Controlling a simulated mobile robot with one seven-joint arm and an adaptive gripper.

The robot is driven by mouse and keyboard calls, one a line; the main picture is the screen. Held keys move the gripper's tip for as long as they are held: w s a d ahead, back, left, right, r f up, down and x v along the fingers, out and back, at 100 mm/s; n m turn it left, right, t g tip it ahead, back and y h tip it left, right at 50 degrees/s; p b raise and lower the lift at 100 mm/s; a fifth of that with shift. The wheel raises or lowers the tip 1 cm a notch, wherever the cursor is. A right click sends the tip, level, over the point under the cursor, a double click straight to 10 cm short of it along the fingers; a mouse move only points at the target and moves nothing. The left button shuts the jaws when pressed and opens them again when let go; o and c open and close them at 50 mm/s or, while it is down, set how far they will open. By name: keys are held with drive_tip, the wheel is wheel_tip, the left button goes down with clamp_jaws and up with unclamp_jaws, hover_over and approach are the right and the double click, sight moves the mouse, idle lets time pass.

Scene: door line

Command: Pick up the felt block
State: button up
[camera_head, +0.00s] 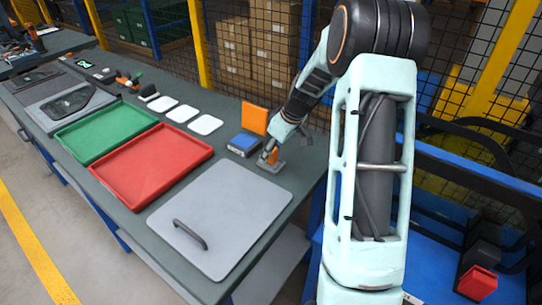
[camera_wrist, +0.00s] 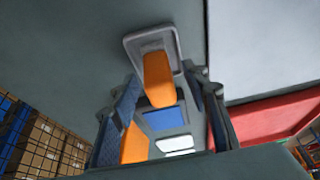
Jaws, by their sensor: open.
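An orange block (camera_wrist: 157,80), which I take to be the felt block, stands on a small grey tray (camera_wrist: 132,42) with a raised rim. In the head view the orange block (camera_head: 273,157) and the tray (camera_head: 279,168) are at the table's far edge, partly hidden by my gripper (camera_head: 267,152). In the wrist view my gripper (camera_wrist: 164,88) is open, one finger on each side of the orange block. I see a gap beside the block on the right; contact on the left is unclear.
A blue-topped box (camera_head: 243,145) and an upright orange panel (camera_head: 254,118) stand close behind. A grey panel with a dark handle (camera_head: 190,234), a red tray (camera_head: 152,160) and a green tray (camera_head: 105,132) lie on the table. Wire mesh fencing (camera_head: 270,50) runs behind.

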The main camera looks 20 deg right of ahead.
clamp_jaws()
drive_tip(key=shift+r, duration=0.1)
idle(0.3)
drive_tip(key=shift+r, duration=0.5)
wheel_tip(320, 180, up, 2)
drive_tip(key=shift+r, duration=0.15)
drive_tip(key=s+a+r, duration=0.2)
drive_tip(key=a+r, duration=0.2)
drive_tip(key=a, duration=0.2)
drive_tip(key=s+a+r+b, duration=0.1)
drive_tip(key=s+a+r, duration=0.2)
drive_tip(key=a+r, duration=0.2)
drive_tip(key=shift+s+a+r, duration=0.3)
drive_tip(key=shift+s+a, duration=0.05)
drive_tip(key=shift+a, duration=0.6)
